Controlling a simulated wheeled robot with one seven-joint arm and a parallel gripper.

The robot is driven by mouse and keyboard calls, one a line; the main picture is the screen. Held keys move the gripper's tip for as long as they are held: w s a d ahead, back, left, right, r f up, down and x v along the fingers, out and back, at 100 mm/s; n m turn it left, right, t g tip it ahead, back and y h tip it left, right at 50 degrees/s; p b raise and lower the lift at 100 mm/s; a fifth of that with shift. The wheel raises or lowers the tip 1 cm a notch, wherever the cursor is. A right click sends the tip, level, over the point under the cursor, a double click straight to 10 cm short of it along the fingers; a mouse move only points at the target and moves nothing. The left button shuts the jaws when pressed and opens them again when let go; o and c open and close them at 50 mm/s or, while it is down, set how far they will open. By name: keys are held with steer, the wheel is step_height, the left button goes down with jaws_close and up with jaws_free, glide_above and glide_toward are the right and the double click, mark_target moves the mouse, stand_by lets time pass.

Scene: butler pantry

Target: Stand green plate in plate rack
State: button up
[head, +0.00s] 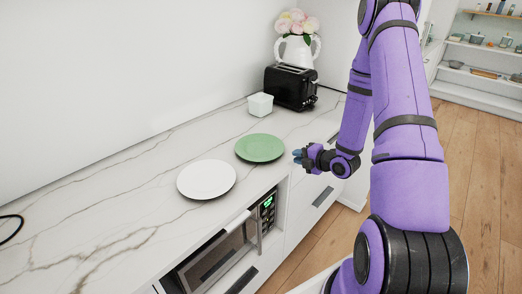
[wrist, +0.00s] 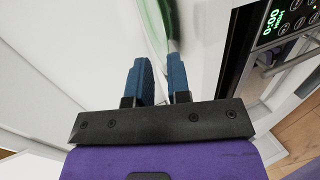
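The green plate (head: 259,148) lies flat on the marble counter. In the wrist view part of it (wrist: 172,28) shows at the top, just beyond the fingertips. My gripper (head: 298,156) is at the counter's front edge, to the right of the green plate and close to it. In the wrist view its two blue fingers (wrist: 158,68) stand apart with nothing visible between them. I cannot tell whether a finger touches the plate rim. No plate rack is seen in either view.
A white plate (head: 206,180) lies left of the green plate. A white square container (head: 260,105), a black toaster (head: 291,88) and a white flower vase (head: 297,50) stand behind. A microwave (head: 220,255) sits below the counter (head: 90,215), whose left part is mostly clear.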

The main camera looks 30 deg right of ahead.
mark_target(282, 161)
steer(key=x, duration=0.7)
steer(key=shift+w+a+f, duration=0.15)
steer(key=shift+f, duration=0.15)
jaws_close()
